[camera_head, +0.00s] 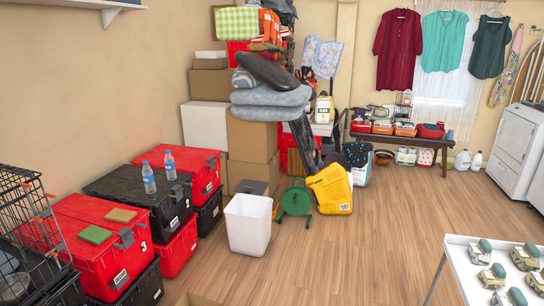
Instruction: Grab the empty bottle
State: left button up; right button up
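Two clear plastic bottles with blue caps and blue labels stand upright on the row of stacked totes at the left. The nearer bottle (149,178) is on the lid of a black tote (110,190). The farther bottle (170,165) stands a little behind it and to the right, near the border between the black tote and a red tote (202,165). The bottles are too small for me to tell which one is empty. Neither of my grippers is in view.
A white bin (247,224) stands on the floor right of the totes. A nearer red tote (95,262) carries a green pad (95,235) and a brown pad (121,215). A wire cage (28,220) is at far left. The middle wooden floor (350,255) is clear; a white table (458,262) is at right.

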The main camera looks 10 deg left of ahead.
aim_at(170, 167)
jog(key=i+z, duration=0.1)
jog(key=i, duration=0.75)
jog(key=i+j+z, duration=0.1)
jog(key=i, duration=0.8)
jog(key=i+u, duration=0.25)
jog(key=i, duration=0.3)
jog(key=i+l+u, duration=0.25)
jog(key=i, duration=0.35)
jog(key=i+l+u, duration=0.1)
jog(key=i+u, duration=0.15)
jog(key=i, duration=0.3)
